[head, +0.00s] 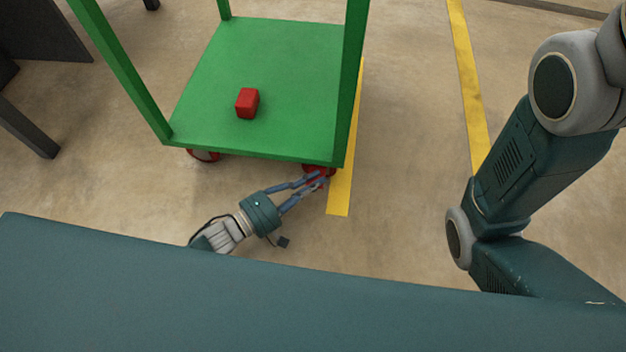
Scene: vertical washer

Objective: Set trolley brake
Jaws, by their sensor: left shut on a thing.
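The green trolley (265,75) stands ahead on the floor, with upright green posts at its corners. A red wheel (203,155) shows under its front left corner. Another red wheel (318,168) shows under the front right corner. My left gripper (322,179) reaches low to this front right wheel, with its blue fingers closed on a red part there. The fingertips partly hide the part, so I cannot tell the brake lever apart from the wheel. My right arm is on the right; its gripper is out of view.
A small red block (246,103) lies on the trolley's green deck. Yellow floor lines (338,195) run beside the trolley and further right. Dark furniture (40,35) stands at the left. The floor between the trolley and my right arm is clear.

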